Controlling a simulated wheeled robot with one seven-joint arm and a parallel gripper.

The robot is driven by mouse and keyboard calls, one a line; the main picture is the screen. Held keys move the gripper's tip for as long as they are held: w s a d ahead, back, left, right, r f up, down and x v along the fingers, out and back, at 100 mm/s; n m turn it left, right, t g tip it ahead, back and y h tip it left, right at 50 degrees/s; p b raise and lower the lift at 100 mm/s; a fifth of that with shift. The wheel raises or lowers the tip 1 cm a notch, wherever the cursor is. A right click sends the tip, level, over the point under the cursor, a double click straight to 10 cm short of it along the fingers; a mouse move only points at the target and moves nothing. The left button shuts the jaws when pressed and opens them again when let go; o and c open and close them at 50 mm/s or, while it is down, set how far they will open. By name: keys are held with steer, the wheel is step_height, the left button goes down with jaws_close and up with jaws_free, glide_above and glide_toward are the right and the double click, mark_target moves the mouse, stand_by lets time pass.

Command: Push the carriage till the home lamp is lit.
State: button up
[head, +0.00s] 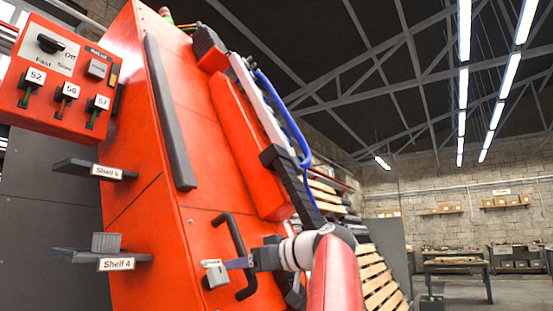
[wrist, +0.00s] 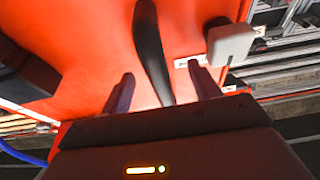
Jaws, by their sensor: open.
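A large orange housing (head: 195,120), seemingly the carriage, fills the left middle of the head view and appears tilted. A black bar handle (head: 237,240) is on its lower front; it also shows in the wrist view (wrist: 150,40). My gripper (head: 236,263) is open at the handle's lower part. In the wrist view my gripper's fingers (wrist: 163,88) stand apart, one on each side of the handle; I cannot tell whether they touch it. No lamp clearly marked home can be made out. Small red and green parts (head: 166,14) show at the housing's top.
A small grey labelled box (head: 214,273) sits left of the handle. Shelf 5 (head: 88,168) and Shelf 4 (head: 100,257) jut out at left, below a red control box (head: 62,70) with a knob and several switches. Slatted pallets (head: 378,280) stand behind; open floor lies at right.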

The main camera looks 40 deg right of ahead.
steer(key=shift+s+d, duration=0.1)
steer(key=s+d+r, duration=0.3)
steer(key=s+r, duration=0.1)
steer(key=s, duration=0.4)
steer(key=shift+r, duration=0.35)
stand_by(0.5)
